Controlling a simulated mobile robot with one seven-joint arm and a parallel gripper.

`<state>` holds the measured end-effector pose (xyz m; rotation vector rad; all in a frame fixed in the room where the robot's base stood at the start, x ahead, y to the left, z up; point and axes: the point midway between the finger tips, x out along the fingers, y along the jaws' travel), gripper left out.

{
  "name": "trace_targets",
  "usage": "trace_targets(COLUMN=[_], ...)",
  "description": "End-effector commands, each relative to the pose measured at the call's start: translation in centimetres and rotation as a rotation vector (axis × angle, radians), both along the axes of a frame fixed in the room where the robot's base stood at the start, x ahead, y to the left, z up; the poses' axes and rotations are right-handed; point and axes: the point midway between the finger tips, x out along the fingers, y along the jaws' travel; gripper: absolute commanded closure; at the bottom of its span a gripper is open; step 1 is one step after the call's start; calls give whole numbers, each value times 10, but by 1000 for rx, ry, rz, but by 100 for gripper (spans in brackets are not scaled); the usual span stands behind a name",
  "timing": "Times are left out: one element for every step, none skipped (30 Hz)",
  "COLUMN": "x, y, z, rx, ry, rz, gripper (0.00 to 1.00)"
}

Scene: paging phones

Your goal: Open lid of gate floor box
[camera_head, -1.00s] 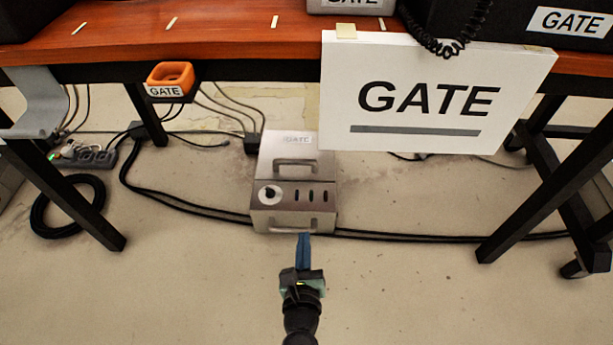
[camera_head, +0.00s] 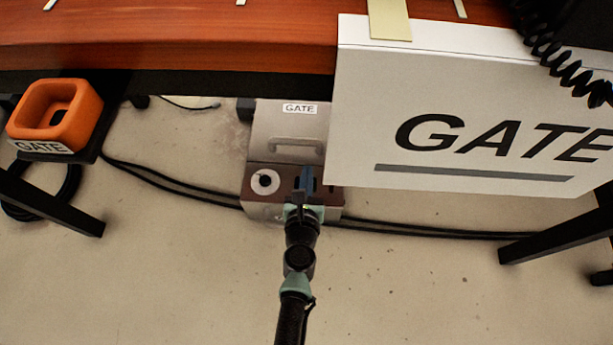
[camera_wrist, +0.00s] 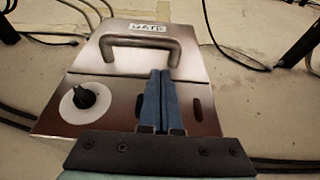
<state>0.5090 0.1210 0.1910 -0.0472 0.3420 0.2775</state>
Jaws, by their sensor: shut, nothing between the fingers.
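The gate floor box (camera_head: 290,132) is a metal box on the floor under the desk, with a GATE label at its far end. Its lid is closed and carries a bar handle (camera_head: 292,145); the handle also shows in the wrist view (camera_wrist: 142,45). A black knob on a white disc (camera_wrist: 84,97) sits on the near panel, beside dark slots. My gripper (camera_head: 306,172) is over the near panel, right of the knob. Its blue fingers (camera_wrist: 160,78) are together, empty, with tips near the right part of the handle. I cannot tell whether they touch it.
The wooden desk (camera_head: 170,40) overhangs the box. A white GATE sign (camera_head: 450,110) hangs close to my gripper's right. An orange holder (camera_head: 55,112) is at left. Black cables (camera_head: 410,230) run along the floor beside the box. Desk legs stand either side.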

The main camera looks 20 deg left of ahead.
Motion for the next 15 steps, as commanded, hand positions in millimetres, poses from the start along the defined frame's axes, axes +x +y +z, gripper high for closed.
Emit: trace_targets(x=[10,15,21,26,29,35,38,41,44,47,49,51,52,53,54], y=[3,4,6,7,9,10,11,12,13,14,14,15,15,16,16], z=[-5,-7,-10,-11,-13,-14,-16,-17,-18,-19,-20,-20,-20,-20,-21], rx=[-1,-1,-1,-2,-1,-1,-1,-1,0,0,-1,-1,-1,-1,-1], ry=[-2,-2,-2,-3,-2,-2,-1,-1,-1,-1,-1,-1,-1,0,0], rz=[1,1,1,2,2,2,2,2,1,1,0,0,0,0,0], gripper=[100,100,100,100,100,100,100,100,100,100,100,100,100,100,100])
